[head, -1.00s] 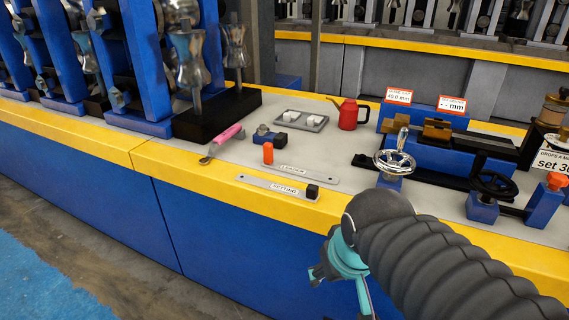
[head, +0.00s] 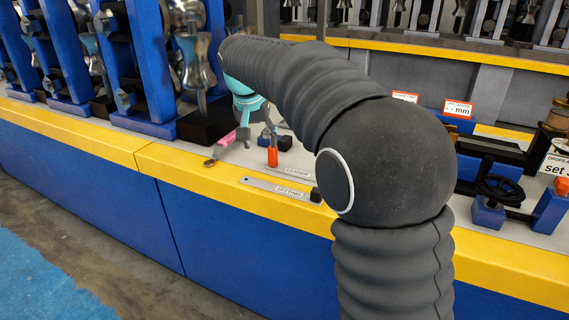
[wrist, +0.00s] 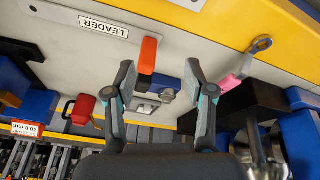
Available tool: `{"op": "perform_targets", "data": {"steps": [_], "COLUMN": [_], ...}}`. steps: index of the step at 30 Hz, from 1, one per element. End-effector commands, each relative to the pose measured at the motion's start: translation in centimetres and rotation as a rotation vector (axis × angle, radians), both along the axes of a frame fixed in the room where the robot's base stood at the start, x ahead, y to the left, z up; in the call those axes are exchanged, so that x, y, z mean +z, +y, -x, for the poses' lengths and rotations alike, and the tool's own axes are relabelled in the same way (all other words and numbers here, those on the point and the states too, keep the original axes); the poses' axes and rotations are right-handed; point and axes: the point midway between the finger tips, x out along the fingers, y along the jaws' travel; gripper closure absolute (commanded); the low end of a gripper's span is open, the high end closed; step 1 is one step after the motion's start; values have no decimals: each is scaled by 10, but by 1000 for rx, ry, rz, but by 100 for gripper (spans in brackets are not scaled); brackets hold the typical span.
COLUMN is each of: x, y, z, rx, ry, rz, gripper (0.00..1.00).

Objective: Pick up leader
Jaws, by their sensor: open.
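The leader is a flat grey strip with a white LEADER label (head: 297,172) and an upright orange grip (head: 272,156) at its left end, lying on the grey bench top. In the wrist view its label (wrist: 103,27) is at the upper left and its orange grip (wrist: 148,55) is near the top middle. My gripper (head: 257,132) is above the bench near the orange grip. In the wrist view my gripper (wrist: 158,72) is open and empty, with the orange grip beyond the fingers, nearer the left one. My arm hides the leader's right end in the head view.
A second strip labelled SETTING (head: 280,189) lies nearer the yellow edge. A pink-handled tool (head: 226,139) lies left of the leader. A small blue block with a metal part (wrist: 190,82) is close beside the grip. A red can (wrist: 84,108) stands further back. Blue roller stands are at left.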

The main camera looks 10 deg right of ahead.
Motion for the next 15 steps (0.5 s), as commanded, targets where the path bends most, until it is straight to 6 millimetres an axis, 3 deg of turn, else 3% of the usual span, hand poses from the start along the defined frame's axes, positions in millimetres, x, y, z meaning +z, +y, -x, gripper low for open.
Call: {"op": "perform_targets", "data": {"steps": [3,6,15], "x": [34,58,50], "y": [-4,-10,-17], "z": [-14,-13,-7], "rx": [-125,-233,-373], "ry": [-56,-90,-82], "rz": [-15,-31,-49], "gripper": [46,46,46]}}
